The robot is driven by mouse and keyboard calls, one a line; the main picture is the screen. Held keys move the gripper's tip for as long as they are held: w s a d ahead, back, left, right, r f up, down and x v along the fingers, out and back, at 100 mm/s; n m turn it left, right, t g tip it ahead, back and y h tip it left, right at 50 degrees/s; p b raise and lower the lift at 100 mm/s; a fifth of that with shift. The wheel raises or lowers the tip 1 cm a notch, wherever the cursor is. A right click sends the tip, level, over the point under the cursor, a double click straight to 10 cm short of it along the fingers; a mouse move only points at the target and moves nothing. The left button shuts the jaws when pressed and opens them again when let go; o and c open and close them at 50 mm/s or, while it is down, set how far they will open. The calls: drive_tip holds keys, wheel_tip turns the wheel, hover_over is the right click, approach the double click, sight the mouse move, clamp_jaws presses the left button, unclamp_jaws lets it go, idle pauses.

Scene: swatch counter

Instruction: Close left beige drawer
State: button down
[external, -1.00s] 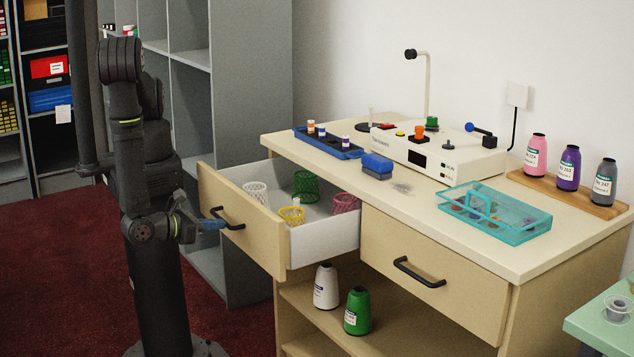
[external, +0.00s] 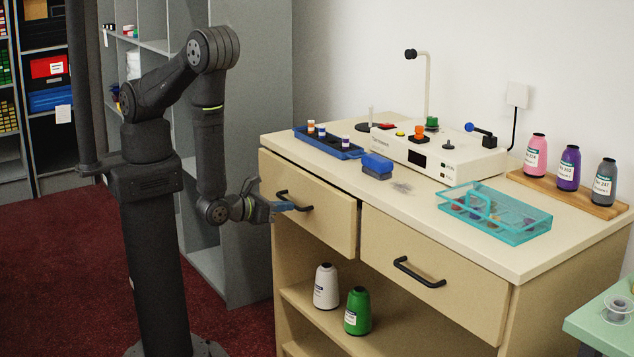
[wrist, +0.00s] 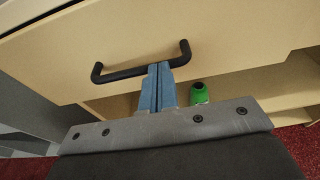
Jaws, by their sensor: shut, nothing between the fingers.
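The drawer's inside is hidden.
The right drawer (external: 440,275) is shut. White (external: 326,288) and green (external: 357,312) thread cones stand on the shelf below. The counter (external: 400,200) holds a blue tray, a teal bin and a white device. A grey shelf unit (external: 250,90) stands close behind my arm.

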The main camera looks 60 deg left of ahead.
drive_tip(key=x, duration=0.2)
drive_tip(key=shift+w+r, duration=0.2)
drive_tip(key=shift+w, duration=0.3)
drive_tip(key=shift+d+r, duration=0.1)
drive_tip(key=shift+r, duration=0.05)
drive_tip(key=v, duration=1.4)
drive_tip(key=shift+s, duration=0.3)
drive_tip(key=shift+w, duration=0.1)
approach(306, 202)
drive_tip(key=x, duration=0.5)
idle(0.5)
drive_tip(key=v, duration=1.3)
drive_tip(key=shift+s, duration=0.3)
